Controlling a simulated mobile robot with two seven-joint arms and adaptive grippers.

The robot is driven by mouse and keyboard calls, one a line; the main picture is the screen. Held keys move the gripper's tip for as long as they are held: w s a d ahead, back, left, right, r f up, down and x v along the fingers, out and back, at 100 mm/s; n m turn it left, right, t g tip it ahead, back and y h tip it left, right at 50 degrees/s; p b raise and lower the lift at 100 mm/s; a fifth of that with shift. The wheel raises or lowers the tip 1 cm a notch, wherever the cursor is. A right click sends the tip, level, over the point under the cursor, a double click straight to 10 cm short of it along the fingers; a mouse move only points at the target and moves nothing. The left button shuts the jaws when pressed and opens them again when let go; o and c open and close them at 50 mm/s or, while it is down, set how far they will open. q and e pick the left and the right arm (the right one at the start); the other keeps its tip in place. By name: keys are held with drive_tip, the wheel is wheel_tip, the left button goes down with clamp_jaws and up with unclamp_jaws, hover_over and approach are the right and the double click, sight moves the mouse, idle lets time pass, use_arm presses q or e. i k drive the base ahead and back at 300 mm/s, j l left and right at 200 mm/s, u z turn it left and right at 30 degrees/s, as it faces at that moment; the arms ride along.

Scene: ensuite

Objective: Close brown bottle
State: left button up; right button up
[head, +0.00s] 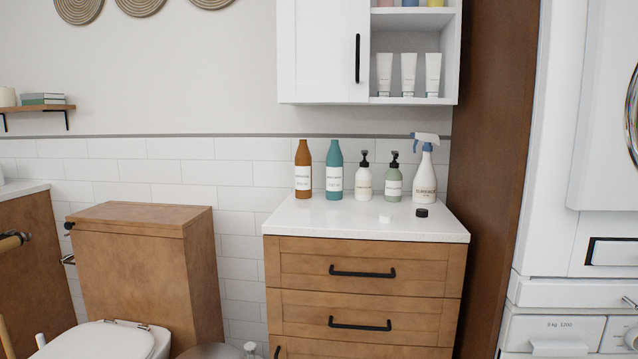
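The brown bottle (303,152) stands upright at the back left of the white countertop (330,220). It has a white label, a narrow neck and no clearly visible separate cap. Neither of my grippers shows in the head view.
A teal bottle (334,157) stands just right of the brown one. Further right are a white pump bottle (363,183), a green pump bottle (393,185) and a spray bottle (426,172). A wall cabinet (318,45) hangs above. The countertop's front is clear.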

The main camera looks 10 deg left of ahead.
sight(302, 158)
drive_tip(key=i+j+u, duration=0.15)
drive_tip(key=j, duration=0.2)
drive_tip(key=i+j+u, duration=0.15)
drive_tip(key=j, duration=0.2)
drive_tip(key=i+j+u, duration=0.15)
drive_tip(key=i+j, duration=0.1)
drive_tip(key=j, duration=0.05)
